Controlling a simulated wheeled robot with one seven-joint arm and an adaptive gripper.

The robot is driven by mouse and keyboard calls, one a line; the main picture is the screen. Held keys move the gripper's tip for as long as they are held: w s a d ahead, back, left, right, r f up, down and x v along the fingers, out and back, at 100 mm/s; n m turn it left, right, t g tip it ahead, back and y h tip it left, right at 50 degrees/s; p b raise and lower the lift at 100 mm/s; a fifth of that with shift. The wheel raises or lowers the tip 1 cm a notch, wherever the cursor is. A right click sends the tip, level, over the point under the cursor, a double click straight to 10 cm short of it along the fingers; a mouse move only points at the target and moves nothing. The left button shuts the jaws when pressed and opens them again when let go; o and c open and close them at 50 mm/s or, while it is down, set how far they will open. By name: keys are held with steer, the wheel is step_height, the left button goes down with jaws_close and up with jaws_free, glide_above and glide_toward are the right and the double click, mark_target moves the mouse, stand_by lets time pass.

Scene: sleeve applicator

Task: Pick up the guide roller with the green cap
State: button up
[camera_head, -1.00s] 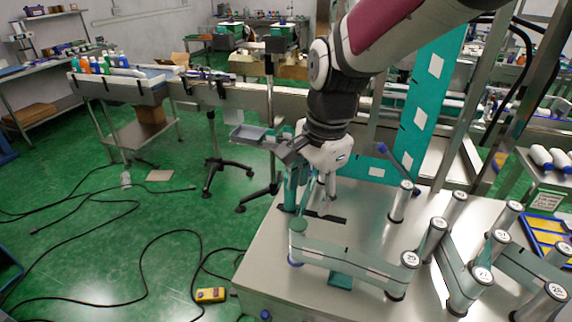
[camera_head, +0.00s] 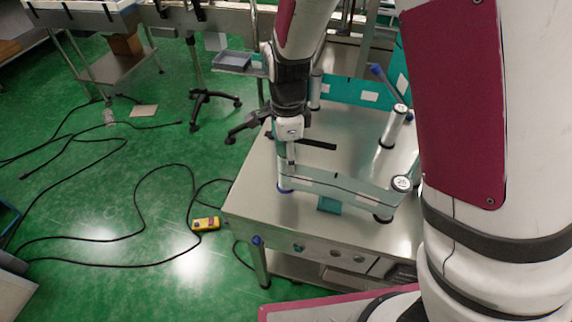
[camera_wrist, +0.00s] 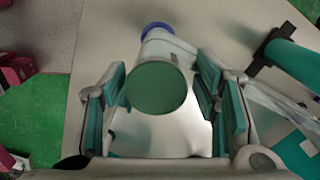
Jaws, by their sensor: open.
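The guide roller with the green cap (camera_wrist: 157,88) stands between the two open fingers of my gripper (camera_wrist: 163,98) in the wrist view. Its pale body and blue base ring (camera_wrist: 156,29) show beyond the cap. There is a gap between the roller and the finger pads on both sides. In the head view my gripper (camera_head: 290,153) points down over the near left corner of the machine table, and the roller's lower part (camera_head: 285,181) shows just beneath it. The cap is hidden there.
A film band (camera_head: 335,185) runs right from this roller to a numbered roller (camera_head: 398,187). Another roller (camera_head: 394,127) stands behind it. A green plate (camera_head: 350,92) stands at the table's back. My arm covers the right side. The near tabletop (camera_head: 300,211) is clear.

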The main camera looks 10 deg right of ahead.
steer(key=shift+s+a+f, duration=0.1)
steer(key=shift+f, duration=1.35)
steer(key=shift+s+a+f, duration=0.1)
steer(key=shift+f, duration=1.3)
jaws_close()
